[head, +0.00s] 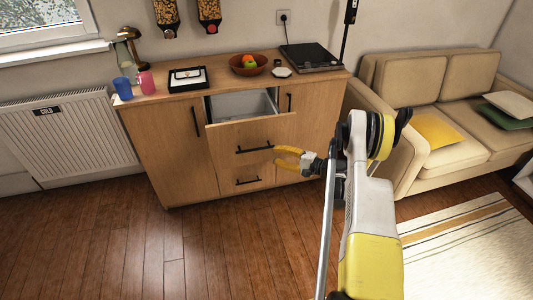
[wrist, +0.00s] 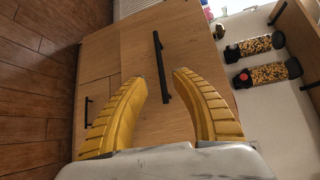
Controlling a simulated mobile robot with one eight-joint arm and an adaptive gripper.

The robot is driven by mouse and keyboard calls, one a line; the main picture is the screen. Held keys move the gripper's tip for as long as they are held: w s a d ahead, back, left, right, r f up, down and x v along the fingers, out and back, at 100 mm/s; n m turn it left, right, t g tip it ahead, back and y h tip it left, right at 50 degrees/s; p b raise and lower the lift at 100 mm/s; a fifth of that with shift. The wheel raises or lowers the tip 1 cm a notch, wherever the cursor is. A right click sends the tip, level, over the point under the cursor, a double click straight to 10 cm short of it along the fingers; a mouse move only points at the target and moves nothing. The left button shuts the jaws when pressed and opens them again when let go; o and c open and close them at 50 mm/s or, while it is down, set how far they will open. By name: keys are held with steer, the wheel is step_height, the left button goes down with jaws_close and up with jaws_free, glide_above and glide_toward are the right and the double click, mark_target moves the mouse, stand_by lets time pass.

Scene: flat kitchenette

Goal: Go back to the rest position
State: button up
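My gripper (head: 276,158) has yellow fingers and is in front of the wooden cabinet (head: 170,152) in the head view, beside the drawer handles. In the wrist view my gripper (wrist: 160,78) has its two ribbed fingers spread apart, with nothing between them. A black bar handle (wrist: 161,66) on a wooden front shows beyond the fingertips; I cannot tell whether they touch it. The top drawer (head: 243,103) is pulled open and looks empty where I can see into it.
On the cabinet top are a blue cup (head: 123,88), a pink cup (head: 146,82), a fruit bowl (head: 248,65) and a black hob-like appliance (head: 311,57). A beige sofa (head: 455,110) stands to the right. The wooden floor (head: 130,245) at the left is clear.

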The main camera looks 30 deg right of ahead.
steer(key=shift+s+d+r, duration=0.1)
steer(key=shift+s+d, duration=0.2)
steer(key=shift+s, duration=0.3)
steer(key=w+a+r+n+g+h, duration=0.1)
steer(key=a+r+n+g, duration=0.1)
steer(key=a+r, duration=0.5)
steer(key=w+a+r+n+g+h, duration=0.15)
steer(key=a+r, duration=0.35)
steer(key=r, duration=0.5)
steer(key=s+a+r+n+g+h, duration=0.2)
steer(key=s+a+r+n+g, duration=0.15)
steer(key=s+a+r, duration=0.55)
steer(key=s+a+n+h, duration=0.2)
steer(key=s+a+n, duration=0.1)
steer(key=s, duration=0.8)
steer(key=s+a+r+n+h, duration=0.1)
steer(key=s+a+n, duration=0.2)
steer(key=s, duration=0.8)
steer(key=shift+s+a+r+n+h, duration=0.15)
steer(key=shift+r+n+h, duration=0.15)
steer(key=shift+h, duration=0.05)
